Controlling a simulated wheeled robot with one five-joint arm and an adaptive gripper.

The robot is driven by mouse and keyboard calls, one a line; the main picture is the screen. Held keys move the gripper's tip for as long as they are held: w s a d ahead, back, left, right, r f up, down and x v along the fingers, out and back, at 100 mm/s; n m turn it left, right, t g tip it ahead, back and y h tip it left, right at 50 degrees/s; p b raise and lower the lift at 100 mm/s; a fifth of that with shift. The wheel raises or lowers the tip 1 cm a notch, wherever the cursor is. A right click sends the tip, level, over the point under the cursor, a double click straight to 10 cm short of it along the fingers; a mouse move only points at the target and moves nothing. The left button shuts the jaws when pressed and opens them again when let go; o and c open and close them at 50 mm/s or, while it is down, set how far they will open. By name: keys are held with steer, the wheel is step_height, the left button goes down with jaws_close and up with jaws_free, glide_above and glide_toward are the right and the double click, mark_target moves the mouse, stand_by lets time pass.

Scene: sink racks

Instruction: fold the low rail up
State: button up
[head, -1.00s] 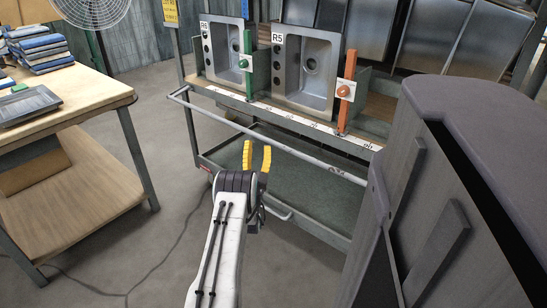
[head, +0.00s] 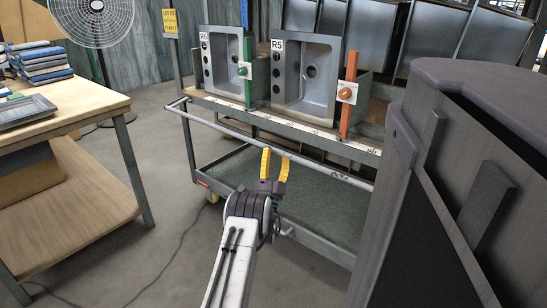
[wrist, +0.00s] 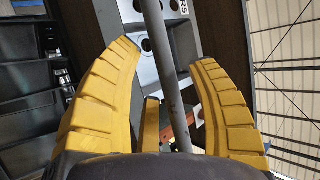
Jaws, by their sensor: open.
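The low rail (head: 225,128) is a thin grey bar along the front of the sink rack, sloping down to the right in the head view. It stands out in front of the label strip, below the level of the sinks. My gripper (head: 275,157) is open, with its yellow fingertips close to the middle of the rail. In the wrist view the rail (wrist: 167,70) runs between the two spread yellow fingers (wrist: 168,60). Neither finger visibly presses on it. The exact depth between fingers and rail I cannot tell.
A green lower shelf (head: 320,190) lies below the rail. A wooden table (head: 75,118) stands at left; open floor lies between.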

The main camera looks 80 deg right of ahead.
steer(key=shift+x, duration=1)
steer(key=shift+c, duration=0.2)
jaws_close()
